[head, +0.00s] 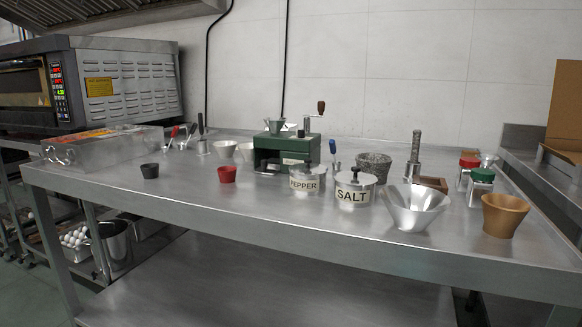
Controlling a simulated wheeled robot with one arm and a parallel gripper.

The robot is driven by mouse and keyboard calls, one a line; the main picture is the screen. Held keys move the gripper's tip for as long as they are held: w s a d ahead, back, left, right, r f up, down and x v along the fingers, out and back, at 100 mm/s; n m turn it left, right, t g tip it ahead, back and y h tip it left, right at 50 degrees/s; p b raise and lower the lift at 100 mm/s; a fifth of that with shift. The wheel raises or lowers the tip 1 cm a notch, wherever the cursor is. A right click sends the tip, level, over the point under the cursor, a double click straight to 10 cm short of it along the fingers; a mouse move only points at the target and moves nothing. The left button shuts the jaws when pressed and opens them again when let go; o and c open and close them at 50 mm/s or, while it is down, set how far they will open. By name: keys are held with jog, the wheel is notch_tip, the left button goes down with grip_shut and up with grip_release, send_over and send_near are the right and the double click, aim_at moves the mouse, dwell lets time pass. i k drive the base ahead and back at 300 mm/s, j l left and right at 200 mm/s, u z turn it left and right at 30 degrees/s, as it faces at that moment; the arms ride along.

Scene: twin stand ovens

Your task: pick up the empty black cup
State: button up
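A small black cup (150,171) stands upright on the steel table (300,215) in the head view, left of the middle and near the front edge. It looks empty, though its inside shows only as a dark opening. A red cup (227,174) of similar size stands to its right, apart from it. My gripper is not in this view.
A metal tray (85,153) stands left of the black cup. White cups (223,149) and a green grinder (287,150) are behind. Pepper (308,180) and salt (355,188) pots, a metal bowl (411,208) and a brown cup (503,216) are to the right.

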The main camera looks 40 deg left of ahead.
aim_at(150, 171)
jog(key=l+u, duration=0.15)
jog(key=u, duration=1.55)
jog(key=i+l, duration=0.05)
jog(key=l, duration=0.05)
